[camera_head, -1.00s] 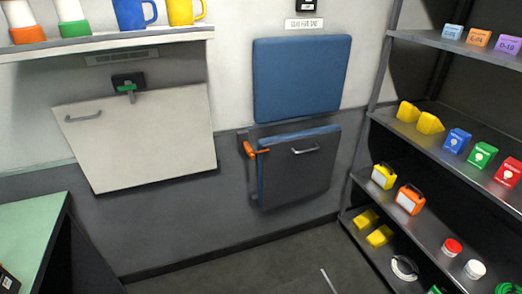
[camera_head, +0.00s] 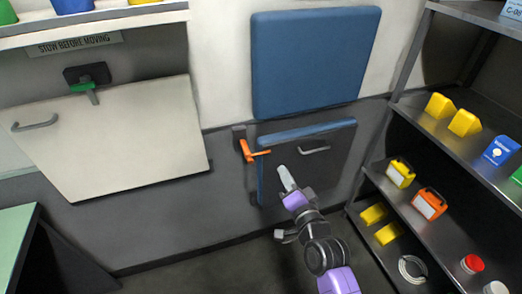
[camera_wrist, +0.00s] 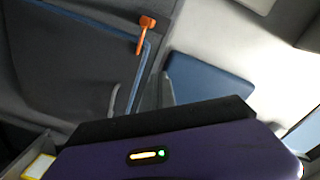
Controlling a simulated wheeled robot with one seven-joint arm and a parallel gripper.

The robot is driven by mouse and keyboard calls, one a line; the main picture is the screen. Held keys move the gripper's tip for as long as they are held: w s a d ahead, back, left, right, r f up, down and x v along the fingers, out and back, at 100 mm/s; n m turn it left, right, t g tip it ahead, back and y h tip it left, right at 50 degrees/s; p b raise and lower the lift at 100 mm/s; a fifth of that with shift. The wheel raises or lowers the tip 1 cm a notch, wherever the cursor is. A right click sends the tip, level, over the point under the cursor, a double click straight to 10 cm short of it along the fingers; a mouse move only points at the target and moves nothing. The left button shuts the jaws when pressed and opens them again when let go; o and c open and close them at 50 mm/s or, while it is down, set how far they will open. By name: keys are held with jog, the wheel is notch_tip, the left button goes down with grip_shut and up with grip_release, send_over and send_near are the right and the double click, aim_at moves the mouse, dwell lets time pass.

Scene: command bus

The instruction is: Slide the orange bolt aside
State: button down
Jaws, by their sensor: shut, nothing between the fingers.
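The orange bolt (camera_head: 248,151) is a small lever at the upper left edge of the folded seat (camera_head: 318,175), a dark panel with blue padding. Its arm points right across the seat's edge. My gripper (camera_head: 285,177) is shut and empty in front of the seat, below and right of the bolt, and apart from it. In the wrist view the orange bolt (camera_wrist: 146,32) shows above the blue edge, ahead of my gripper's finger (camera_wrist: 164,90). The purple gripper body hides the lower part of that view.
A blue backrest (camera_head: 315,65) hangs above the seat. A white folded panel (camera_head: 110,140) with a green latch (camera_head: 88,88) is on the left wall. Shelves (camera_head: 450,235) with yellow, orange and red items stand at the right. A green-topped table (camera_head: 14,240) is at lower left.

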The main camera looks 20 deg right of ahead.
jog(key=shift+w+a+f+m+g, duration=0.15)
jog(key=shift+f+m, duration=0.2)
jog(key=shift+f, duration=0.3)
jog(key=shift+w+a+f+m+g, duration=0.15)
jog(key=shift+f+m, duration=0.2)
jog(key=shift+f, duration=0.25)
jog(key=shift+d, duration=0.1)
jog(key=w+a+f+p, duration=0.2)
jog(key=w+a+p, duration=0.1)
jog(key=w, duration=0.7)
jog(key=shift+w+a+f+p, duration=0.2)
jog(key=shift+w+f+p, duration=0.15)
jog(key=shift+p, duration=0.25)
